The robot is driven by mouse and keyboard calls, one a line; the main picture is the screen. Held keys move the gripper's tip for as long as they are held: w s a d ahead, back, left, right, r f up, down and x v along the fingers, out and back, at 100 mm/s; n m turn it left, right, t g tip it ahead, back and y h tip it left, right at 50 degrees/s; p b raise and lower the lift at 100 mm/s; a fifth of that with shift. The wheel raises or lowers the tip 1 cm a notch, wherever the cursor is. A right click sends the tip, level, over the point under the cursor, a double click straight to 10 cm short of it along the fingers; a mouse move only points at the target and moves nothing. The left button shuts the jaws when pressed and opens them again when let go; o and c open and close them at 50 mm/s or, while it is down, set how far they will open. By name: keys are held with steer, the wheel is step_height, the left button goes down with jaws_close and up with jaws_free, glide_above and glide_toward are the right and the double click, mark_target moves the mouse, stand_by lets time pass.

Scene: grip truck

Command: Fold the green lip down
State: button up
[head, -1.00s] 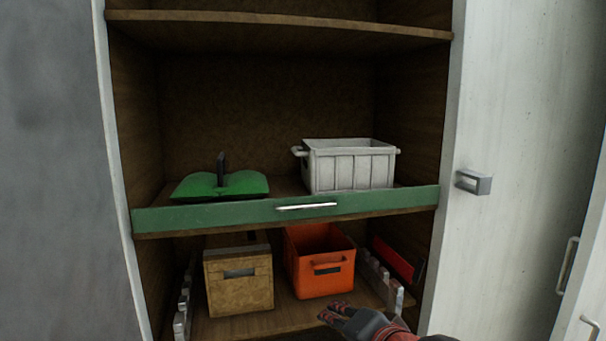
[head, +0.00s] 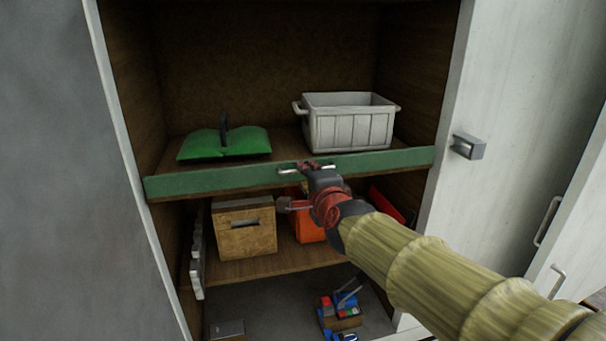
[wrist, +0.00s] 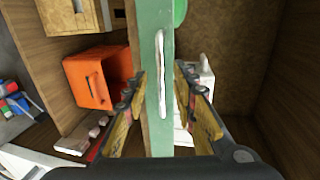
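The green lip (head: 385,160) stands upright along the front edge of the middle shelf. A pale bar handle (wrist: 160,75) is fixed to its face; in the head view my gripper partly covers the handle. My gripper (head: 308,167) is at the lip's middle. In the wrist view my gripper (wrist: 166,78) is open, with one finger on each side of the lip (wrist: 152,130) and a gap to it. I cannot tell whether either finger touches it.
A white crate (head: 350,125) and a green object (head: 225,145) with a dark upright part stand on the shelf behind the lip. Below are a tan box (head: 240,235) and an orange bin (wrist: 90,78). A cabinet door with a handle (head: 467,147) is at right.

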steer(key=shift+x, duration=1.3)
steer(key=shift+c, duration=0.8)
jaws_close()
